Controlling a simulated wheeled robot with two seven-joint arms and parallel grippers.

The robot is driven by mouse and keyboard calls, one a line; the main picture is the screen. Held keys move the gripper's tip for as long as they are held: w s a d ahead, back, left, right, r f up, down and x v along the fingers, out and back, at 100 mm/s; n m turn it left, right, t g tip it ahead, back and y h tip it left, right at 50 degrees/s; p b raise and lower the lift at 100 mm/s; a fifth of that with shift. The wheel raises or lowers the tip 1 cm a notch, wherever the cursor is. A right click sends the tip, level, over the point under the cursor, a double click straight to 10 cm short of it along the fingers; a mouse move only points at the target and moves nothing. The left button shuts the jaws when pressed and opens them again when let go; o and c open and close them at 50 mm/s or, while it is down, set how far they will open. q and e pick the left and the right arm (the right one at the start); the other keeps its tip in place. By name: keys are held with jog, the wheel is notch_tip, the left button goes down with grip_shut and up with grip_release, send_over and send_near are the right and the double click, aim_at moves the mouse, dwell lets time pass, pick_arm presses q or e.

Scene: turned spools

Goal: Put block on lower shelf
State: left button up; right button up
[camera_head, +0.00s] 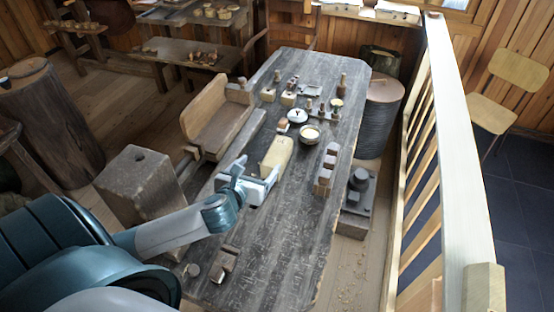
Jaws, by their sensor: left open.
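My left gripper (262,178) is open over the near left part of the long dark table (270,240). A pale yellow block (277,152) lies on the table just beyond its fingers; I cannot tell whether they touch it. Several small brown wooden blocks (324,178) stand in a row to the right of the gripper, apart from it. Another small block (222,265) lies at the near left of the table. At the back left, a low wooden shelf (168,57) holds small turned pieces, below a higher one (165,17). My right gripper is out of view.
A wooden trough (215,125) and a square stump (138,180) are on the left. A pale railing (452,130) runs along the right. The table's near middle is clear.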

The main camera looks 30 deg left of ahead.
pick_arm(q)
jog(key=b, duration=0.4)
send_near(272, 160)
jog(key=s+r, duration=0.1)
jog(key=s, duration=0.1)
jog(key=shift+d+f, duration=0.15)
jog(key=shift+d, duration=0.1)
jog(key=p+x, duration=0.2)
jog(key=x, duration=0.8)
jog(key=shift+w, duration=0.35)
jog(key=shift+x, duration=0.75)
jog(key=shift+a+f+p, duration=0.1)
jog(key=shift+f+p, duration=0.05)
jog(key=shift+p, duration=0.15)
